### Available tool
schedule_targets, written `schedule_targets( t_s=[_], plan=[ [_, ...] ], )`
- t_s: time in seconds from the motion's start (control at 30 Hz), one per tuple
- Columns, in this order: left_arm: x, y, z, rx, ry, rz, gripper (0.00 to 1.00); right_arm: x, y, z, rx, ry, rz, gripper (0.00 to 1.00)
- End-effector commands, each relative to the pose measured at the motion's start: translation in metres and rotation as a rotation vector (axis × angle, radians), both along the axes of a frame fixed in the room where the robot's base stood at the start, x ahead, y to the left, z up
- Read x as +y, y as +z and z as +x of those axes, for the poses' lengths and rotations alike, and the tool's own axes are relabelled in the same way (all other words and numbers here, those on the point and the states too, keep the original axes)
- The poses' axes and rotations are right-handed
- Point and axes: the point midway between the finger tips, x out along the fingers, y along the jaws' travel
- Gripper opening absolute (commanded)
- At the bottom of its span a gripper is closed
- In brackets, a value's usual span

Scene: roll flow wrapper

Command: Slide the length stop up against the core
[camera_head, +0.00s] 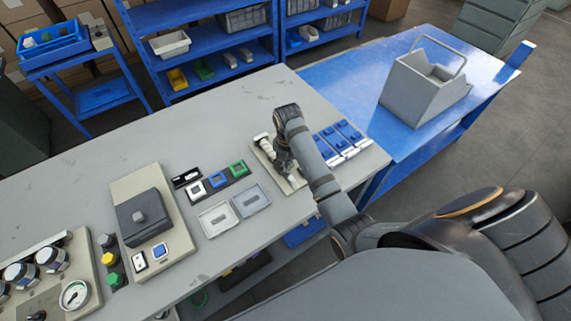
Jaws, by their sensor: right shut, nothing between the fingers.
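A beige base plate (258,154) lies on the grey bench, with a pale cylindrical part on it (265,142) that looks like the core. My right gripper (284,164) points down over this plate, just right of the pale part. It is shut and holds nothing. My right arm and gripper cover much of the plate, so I cannot make out the length stop or whether anything touches the core. My left gripper is out of view.
Blue-and-white units (341,138) stand right of my arm. Two shallow grey trays (218,219) and small coloured blocks (238,168) lie to the left. A dark box on a beige panel (143,216) is further left. The bench's back area is clear.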

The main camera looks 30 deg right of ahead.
Motion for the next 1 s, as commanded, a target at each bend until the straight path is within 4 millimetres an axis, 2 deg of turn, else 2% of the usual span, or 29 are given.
schedule_targets(
  t_s=[0.03, 0.5, 1.0],
  plan=[
    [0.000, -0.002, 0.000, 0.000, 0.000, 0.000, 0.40, 0.001, -0.007, -0.003, 0.016, 0.001, 0.004, 0.00],
    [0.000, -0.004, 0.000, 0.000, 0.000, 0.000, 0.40, 0.004, -0.007, 0.013, 0.015, 0.001, 0.003, 0.00],
    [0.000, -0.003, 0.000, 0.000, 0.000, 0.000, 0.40, 0.003, -0.007, 0.014, 0.016, 0.001, 0.003, 0.00]
  ],
)
